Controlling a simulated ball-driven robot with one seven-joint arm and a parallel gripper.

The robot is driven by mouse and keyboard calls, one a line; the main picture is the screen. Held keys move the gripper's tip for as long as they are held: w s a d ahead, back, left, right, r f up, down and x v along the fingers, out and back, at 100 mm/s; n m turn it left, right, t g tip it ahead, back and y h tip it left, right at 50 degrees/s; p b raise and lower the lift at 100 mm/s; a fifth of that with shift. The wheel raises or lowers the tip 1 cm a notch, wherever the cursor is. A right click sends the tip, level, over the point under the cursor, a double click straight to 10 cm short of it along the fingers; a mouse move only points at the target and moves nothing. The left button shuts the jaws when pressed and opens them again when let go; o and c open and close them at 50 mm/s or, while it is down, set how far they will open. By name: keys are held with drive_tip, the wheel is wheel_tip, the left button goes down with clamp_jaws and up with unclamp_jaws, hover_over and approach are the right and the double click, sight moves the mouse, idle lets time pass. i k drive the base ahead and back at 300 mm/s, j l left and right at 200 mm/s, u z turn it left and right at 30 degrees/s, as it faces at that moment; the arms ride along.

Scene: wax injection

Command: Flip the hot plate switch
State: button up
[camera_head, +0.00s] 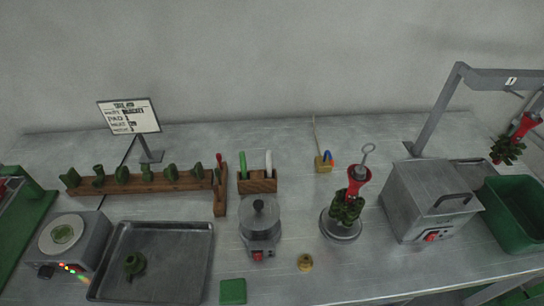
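A lidded grey pot (260,214) stands near the middle of the bench on a small base with a red switch (258,254) on its front. At the left is a grey unit (88,247) with a round pale plate (62,233) on top and small lit lights on its front. At the right is a grey metal box (410,208) with a black handle and a red switch (432,237). I cannot tell for sure which of these is the hot plate, or the position of any switch.
A metal tray (180,262) holds a green piece. A wooden rack (150,185) with several green pieces and a sign (128,115) stand behind. A red-topped tree on a round base (341,226), a green block (232,291) and a green bin (518,222) are also here.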

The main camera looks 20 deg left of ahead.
sight(76, 269)
drive_tip(key=u, duration=1.75)
